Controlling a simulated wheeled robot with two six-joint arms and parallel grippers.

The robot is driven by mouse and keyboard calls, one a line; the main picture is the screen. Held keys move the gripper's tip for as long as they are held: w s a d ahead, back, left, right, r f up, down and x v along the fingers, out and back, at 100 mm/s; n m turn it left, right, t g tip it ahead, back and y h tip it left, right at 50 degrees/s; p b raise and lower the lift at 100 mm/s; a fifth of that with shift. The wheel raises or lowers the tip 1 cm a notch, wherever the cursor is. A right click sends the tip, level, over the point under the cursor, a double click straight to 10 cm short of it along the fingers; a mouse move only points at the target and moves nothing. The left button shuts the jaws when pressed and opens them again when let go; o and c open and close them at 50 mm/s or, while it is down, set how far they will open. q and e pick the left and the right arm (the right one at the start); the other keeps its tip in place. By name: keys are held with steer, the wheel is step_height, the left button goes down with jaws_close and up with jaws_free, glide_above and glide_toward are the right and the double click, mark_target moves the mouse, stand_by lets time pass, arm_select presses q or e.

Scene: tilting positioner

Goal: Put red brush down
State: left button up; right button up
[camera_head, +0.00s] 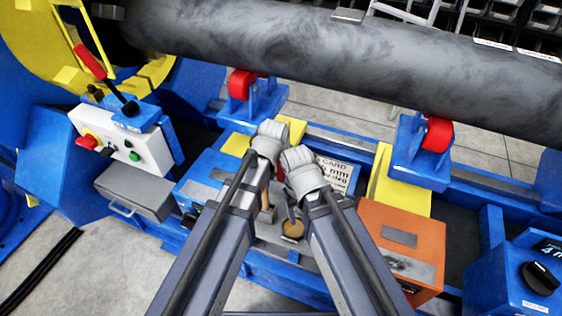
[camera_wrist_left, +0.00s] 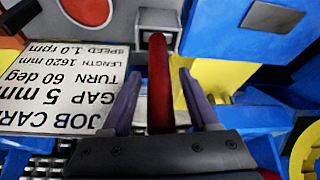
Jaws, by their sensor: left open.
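In the left wrist view the red brush shows as an upright red handle (camera_wrist_left: 158,95) between the two purple-grey fingers of my left gripper (camera_wrist_left: 159,76). The fingers are open, with a gap on each side of the handle. In the head view my left gripper (camera_head: 268,140) is over the middle of the blue bench, and only a sliver of red (camera_head: 280,173) shows beside it. My right gripper (camera_head: 303,168) is close by on its right; its fingers are hidden, so its opening cannot be told. The brush's lower end is hidden.
A white job card (camera_head: 336,174) stands just behind the grippers. A round wooden-topped item (camera_head: 292,230) sits between my arms. An orange box (camera_head: 405,235) is to the right, a grey drawer box (camera_head: 136,188) to the left. A large grey pipe (camera_head: 330,45) lies across on red rollers.

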arm_select(q)
steer(key=p+v, duration=0.9)
steer(key=v, duration=0.2)
arm_select(e)
step_height(320, 180, up, 10)
arm_select(q)
steer(key=shift+a, duration=0.1)
steer(key=s+a+f+n+g, duration=0.15)
steer(key=s+a, duration=0.25)
steer(key=a, duration=0.4)
steer(key=s+a+n+g, duration=0.15)
steer(key=s+a, duration=0.25)
steer(key=a, duration=0.4)
arm_select(e)
step_height(320, 180, up, 2)
steer(key=p, duration=0.2)
steer(key=shift+r+p, duration=0.2)
steer(key=shift+p, duration=0.15)
arm_select(q)
steer(key=s+d+r+m+g+y, duration=0.1)
steer(key=s+d+m, duration=0.3)
steer(key=d, duration=0.6)
steer(key=shift+s+d+r+m+g+y, duration=0.35)
steer(key=shift+s+r+y, duration=0.2)
steer(key=shift+s, duration=0.2)
arm_select(e)
steer(key=shift+o, duration=0.5)
